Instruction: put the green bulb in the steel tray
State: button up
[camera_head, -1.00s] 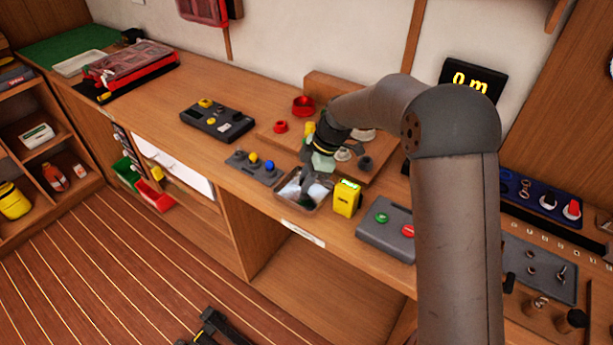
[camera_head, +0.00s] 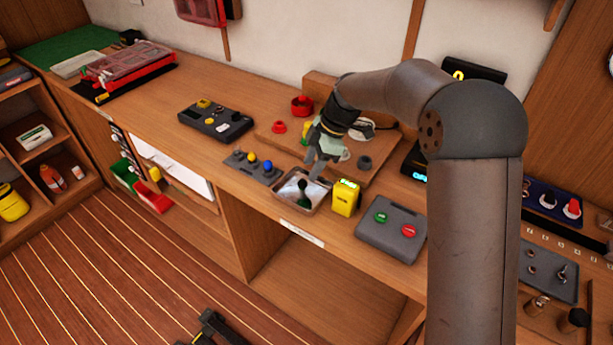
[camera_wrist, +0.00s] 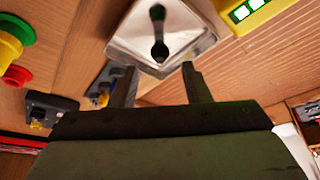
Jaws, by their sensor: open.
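The steel tray (camera_head: 287,190) lies on the bench front; its pale inside also shows in the wrist view (camera_wrist: 190,27). The dark green bulb (camera_wrist: 158,28) lies inside the tray, seen as two rounded ends joined by a narrower middle. It is a small dark shape in the head view (camera_head: 303,186). My gripper (camera_head: 315,168) is just above the tray's back edge. In the wrist view its two fingers (camera_wrist: 158,68) are apart with nothing between them, and the bulb lies clear beyond their tips.
A yellow box (camera_head: 346,198) stands close to the tray's right. A grey panel with coloured knobs (camera_head: 253,166) is on its left, and a grey box with green and red buttons (camera_head: 391,228) is further right. A wooden board with fittings (camera_head: 375,172) lies behind.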

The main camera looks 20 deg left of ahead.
jog(key=v, duration=0.7)
jog(key=s+d+m, duration=0.2)
jog(key=s+d+r+m+h, duration=0.1)
jog(key=s+d+m, duration=0.1)
jog(key=d, duration=0.1)
jog(key=s+d+m+t, duration=0.1)
jog(key=d+m, duration=0.1)
jog(key=d, duration=0.1)
jog(key=shift+s+d+r+h, duration=0.25)
jog(key=shift+s+r+h, duration=0.05)
jog(key=shift+s+r, duration=0.1)
jog(key=s+d+f+m+h, duration=0.1)
jog(key=s+d+f+m, duration=0.2)
jog(key=s+d+m, duration=0.5)
jog(key=s+d+f+m+t+h, duration=0.1)
jog(key=s+d+f+m, duration=0.1)
jog(key=s+d+m, duration=0.7)
jog(key=s+d, duration=0.1)
jog(key=s, duration=0.5)
jog(key=shift+s+f+h, duration=0.25)
jog(key=shift+f+h, duration=0.05)
jog(key=shift+f, duration=0.1)
